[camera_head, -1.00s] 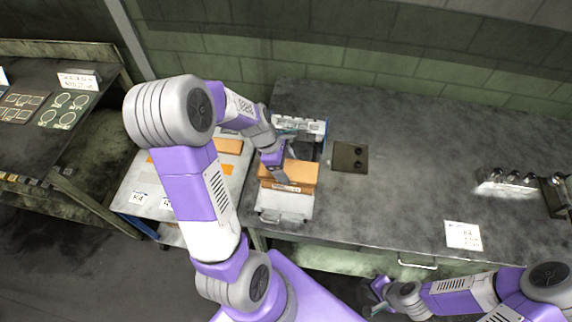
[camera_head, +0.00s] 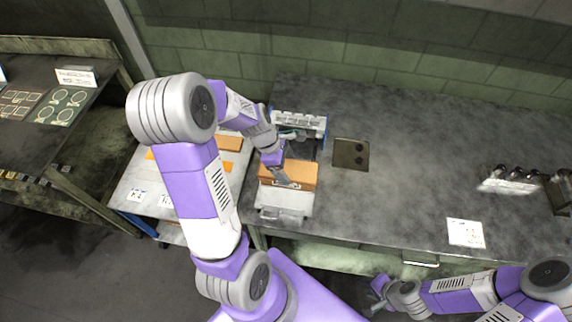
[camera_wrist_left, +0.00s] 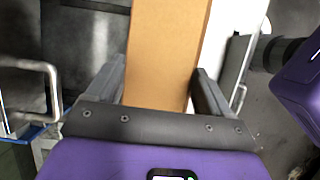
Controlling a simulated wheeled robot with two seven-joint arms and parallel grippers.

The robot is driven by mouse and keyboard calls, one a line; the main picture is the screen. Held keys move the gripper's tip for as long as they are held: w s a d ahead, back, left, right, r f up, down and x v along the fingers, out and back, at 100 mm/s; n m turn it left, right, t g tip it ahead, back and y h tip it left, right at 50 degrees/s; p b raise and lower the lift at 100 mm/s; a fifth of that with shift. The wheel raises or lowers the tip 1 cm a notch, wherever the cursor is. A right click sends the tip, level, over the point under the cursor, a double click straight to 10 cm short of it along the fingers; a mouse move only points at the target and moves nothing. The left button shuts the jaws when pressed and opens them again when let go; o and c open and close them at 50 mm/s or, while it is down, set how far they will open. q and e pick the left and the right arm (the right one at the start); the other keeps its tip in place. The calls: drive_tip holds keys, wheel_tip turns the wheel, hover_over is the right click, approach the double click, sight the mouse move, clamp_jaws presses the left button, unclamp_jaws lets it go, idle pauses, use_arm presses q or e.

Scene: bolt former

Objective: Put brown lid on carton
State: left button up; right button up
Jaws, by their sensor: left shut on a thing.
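A brown box-shaped piece (camera_head: 301,173) stands at the left end of the grey bench, on a pale grey fixture. I cannot tell in the head view where lid and carton part. My left gripper (camera_head: 281,178) is over this brown piece, pointing down. In the left wrist view, the flat brown lid (camera_wrist_left: 165,50) runs between the two fingers of the left gripper (camera_wrist_left: 160,88), which is shut on it. What lies under the lid is hidden there. My right gripper (camera_head: 378,292) is low in front of the bench, apart from the brown piece; its finger opening is unclear.
The pale fixture (camera_head: 286,203) has a handle at its front. A white rack (camera_head: 298,122) stands behind it, and a dark plate (camera_head: 351,154) lies to the right. A side table (camera_head: 140,178) with brown pieces stands left. The bench middle (camera_head: 420,170) is clear.

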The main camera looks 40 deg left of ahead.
use_arm(q)
drive_tip(key=o, duration=0.9)
drive_tip(key=shift+p+v, duration=1.1)
drive_tip(key=shift+v, duration=2.75)
